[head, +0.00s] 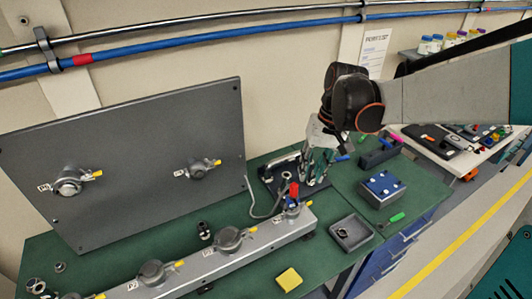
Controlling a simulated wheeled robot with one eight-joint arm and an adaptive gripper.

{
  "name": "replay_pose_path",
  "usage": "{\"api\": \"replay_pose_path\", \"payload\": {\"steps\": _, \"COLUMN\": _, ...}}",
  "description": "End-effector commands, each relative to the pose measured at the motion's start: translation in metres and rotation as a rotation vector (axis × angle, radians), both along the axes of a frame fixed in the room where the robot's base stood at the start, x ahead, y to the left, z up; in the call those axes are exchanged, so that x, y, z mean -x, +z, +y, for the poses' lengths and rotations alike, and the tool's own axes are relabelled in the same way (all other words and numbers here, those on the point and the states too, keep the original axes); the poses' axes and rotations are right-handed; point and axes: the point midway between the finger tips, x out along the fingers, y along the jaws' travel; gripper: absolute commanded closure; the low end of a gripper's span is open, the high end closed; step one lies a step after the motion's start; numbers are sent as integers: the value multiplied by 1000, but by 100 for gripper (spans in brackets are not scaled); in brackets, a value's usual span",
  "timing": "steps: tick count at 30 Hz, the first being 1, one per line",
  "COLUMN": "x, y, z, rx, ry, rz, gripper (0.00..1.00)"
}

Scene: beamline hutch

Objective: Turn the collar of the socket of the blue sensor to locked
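A socket (293,210) with a yellow tab sits at the far right end of the grey rail. A small part with a red top and some blue (294,190) stands in it; I cannot tell surely whether this is the blue sensor. The socket's collar is too small here to read as locked or unlocked. My gripper (318,168) hangs from the dark wrist, pointing down, above and to the right of that socket and apparently apart from it. Its fingers blend with the fixture behind, so their opening is unclear.
More sockets with yellow tabs sit along the rail (198,270) and on the upright grey panel (130,130). A grey tray (351,232), a blue-topped box (382,189) and a yellow block (289,279) lie on the green bench. A grey cable (250,200) curves behind the rail.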

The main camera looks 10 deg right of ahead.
Motion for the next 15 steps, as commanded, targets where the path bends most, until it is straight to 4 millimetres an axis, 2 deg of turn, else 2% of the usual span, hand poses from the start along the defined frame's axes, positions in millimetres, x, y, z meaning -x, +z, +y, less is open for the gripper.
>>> {"api": "replay_pose_path", "payload": {"steps": 5, "x": -1, "y": -22, "z": 4, "rx": 0, "ry": 0, "rz": 0, "gripper": 72}}
{"api": "replay_pose_path", "payload": {"steps": 15, "x": -3, "y": -87, "z": 16, "rx": 0, "ry": 2, "rz": -1, "gripper": 72}}
